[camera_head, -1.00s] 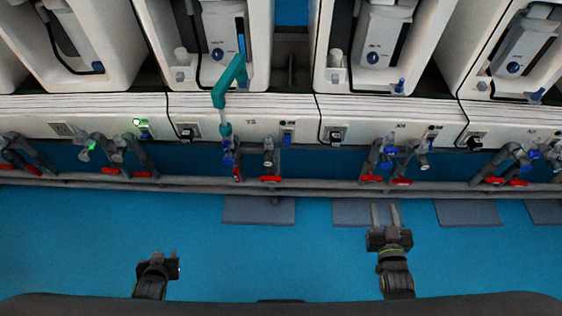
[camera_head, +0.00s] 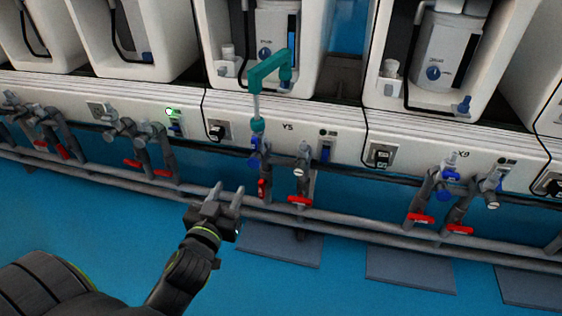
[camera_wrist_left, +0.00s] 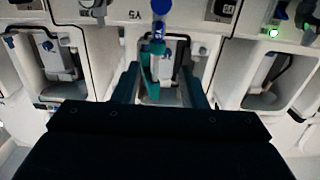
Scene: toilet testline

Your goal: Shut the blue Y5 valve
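The blue Y5 valve (camera_head: 256,161) sits below the Y5 label on the white panel, left of a grey valve (camera_head: 301,168). A teal angled pipe (camera_head: 268,70) rises above it. A red handle (camera_head: 262,189) stands roughly upright below it; another red handle (camera_head: 300,200) lies roughly level to the right. My left gripper (camera_head: 227,191) is open and empty, below and left of the blue valve, apart from it in the head view. In the left wrist view, which looks upside down, blue valve parts (camera_wrist_left: 159,8) show beyond the spread fingers (camera_wrist_left: 160,88). My right gripper is out of view.
Grey pipes (camera_head: 340,224) run along the panel's foot. White toilet-test bays line the back. Dark mats (camera_head: 280,244) lie on the open blue floor (camera_head: 300,290).

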